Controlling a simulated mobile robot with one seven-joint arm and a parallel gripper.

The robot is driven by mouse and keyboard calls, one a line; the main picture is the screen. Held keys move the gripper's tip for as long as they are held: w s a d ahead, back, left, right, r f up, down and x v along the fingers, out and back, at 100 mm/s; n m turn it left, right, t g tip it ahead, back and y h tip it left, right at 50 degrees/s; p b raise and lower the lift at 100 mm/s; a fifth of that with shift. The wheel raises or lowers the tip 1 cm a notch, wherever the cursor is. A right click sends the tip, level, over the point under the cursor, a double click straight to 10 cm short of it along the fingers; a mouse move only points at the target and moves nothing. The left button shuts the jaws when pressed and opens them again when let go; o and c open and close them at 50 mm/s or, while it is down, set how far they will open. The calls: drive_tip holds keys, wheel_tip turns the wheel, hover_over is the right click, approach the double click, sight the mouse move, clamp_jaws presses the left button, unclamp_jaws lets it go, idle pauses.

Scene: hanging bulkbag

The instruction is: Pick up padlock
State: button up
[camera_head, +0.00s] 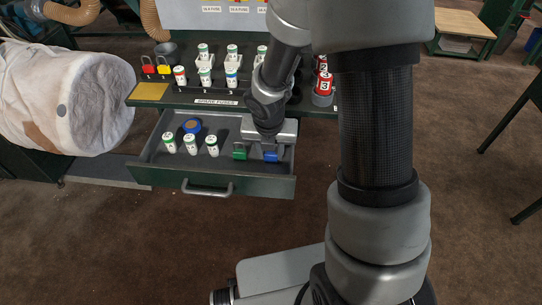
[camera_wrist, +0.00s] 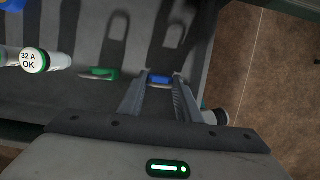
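A blue padlock (camera_head: 271,156) is in the pulled-out drawer (camera_head: 262,186), at its right side. In the wrist view the blue padlock (camera_wrist: 160,80) shows between the tips of my gripper (camera_wrist: 160,88). The fingers are apart, one on each side of it; I cannot tell whether they touch it. In the head view my gripper (camera_head: 268,143) reaches down into the drawer. A green padlock (camera_head: 240,152) stands just left of it and also shows in the wrist view (camera_wrist: 100,74). A red padlock (camera_head: 148,66) and a yellow padlock (camera_head: 164,66) are on the shelf above.
Several white fuses (camera_head: 190,143) and a blue roll (camera_head: 192,127) are in the drawer's left part. The shelf (camera_head: 190,98) above holds more fuses and red numbered cylinders (camera_head: 323,84). A white bulk bag (camera_head: 50,95) hangs at left. The floor in front is clear.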

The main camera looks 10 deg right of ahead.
sight(271, 154)
drive_tip(key=c, duration=0.4)
drive_tip(key=shift+r, duration=0.1)
drive_tip(key=shift+c, duration=0.2)
wheel_tip(271, 154, up, 10)
drive_tip(key=p, duration=0.5)
idle(0.4)
